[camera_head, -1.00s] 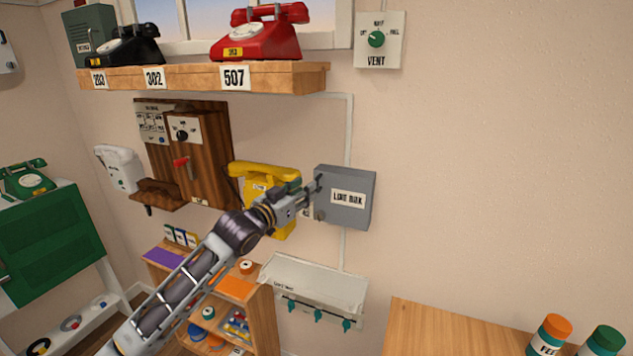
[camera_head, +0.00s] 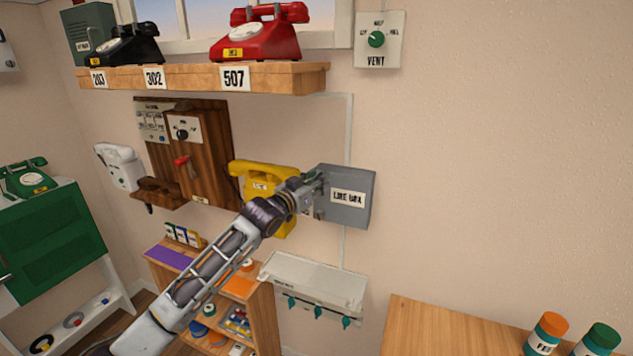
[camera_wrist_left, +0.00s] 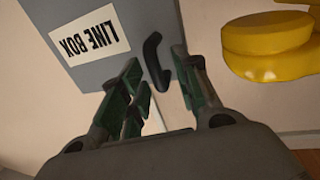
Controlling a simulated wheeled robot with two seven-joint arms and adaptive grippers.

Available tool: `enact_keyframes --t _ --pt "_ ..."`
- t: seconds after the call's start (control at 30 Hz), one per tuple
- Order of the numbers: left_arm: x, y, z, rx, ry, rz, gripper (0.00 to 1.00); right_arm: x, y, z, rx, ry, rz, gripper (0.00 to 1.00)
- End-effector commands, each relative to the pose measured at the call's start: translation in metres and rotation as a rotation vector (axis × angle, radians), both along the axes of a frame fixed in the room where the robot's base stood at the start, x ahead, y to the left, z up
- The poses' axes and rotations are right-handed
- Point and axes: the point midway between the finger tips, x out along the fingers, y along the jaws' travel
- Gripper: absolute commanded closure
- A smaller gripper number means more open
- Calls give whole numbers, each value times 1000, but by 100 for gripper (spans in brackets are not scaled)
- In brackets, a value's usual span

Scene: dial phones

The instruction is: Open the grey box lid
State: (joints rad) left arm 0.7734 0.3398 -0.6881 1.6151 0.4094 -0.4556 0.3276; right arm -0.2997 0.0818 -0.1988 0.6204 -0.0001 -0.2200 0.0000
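The grey box (camera_head: 357,181) hangs on the wall, with a white "LINE BOX" label on its front. Its lid looks shut. In the left wrist view the box (camera_wrist_left: 75,15) appears upside down at the upper left, with a dark curved handle (camera_wrist_left: 154,62) at its edge. My left gripper (camera_head: 316,183) is at the box's left edge in the head view. In the left wrist view its green-padded fingers (camera_wrist_left: 161,72) are apart, with the handle between their tips. Gaps show beside the handle; I cannot tell whether either finger touches it. My right gripper is out of view.
A yellow phone (camera_head: 262,177) hangs close left of the box, behind my left arm; it also shows in the left wrist view (camera_wrist_left: 268,38). A white shelf with hooks (camera_head: 318,283) is below. A wooden shelf (camera_head: 200,78) with phones is above. The wall right of the box is clear.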

Motion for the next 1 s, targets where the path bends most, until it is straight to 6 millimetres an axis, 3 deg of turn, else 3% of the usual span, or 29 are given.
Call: enact_keyframes --t 0.27,0.5,1.0 --pt "0 0 0 0 0 0 69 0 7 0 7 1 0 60" --pt "0 0 0 0 0 -1 100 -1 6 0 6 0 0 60" --pt "-2 -3 -1 0 0 1 100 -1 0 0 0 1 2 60"
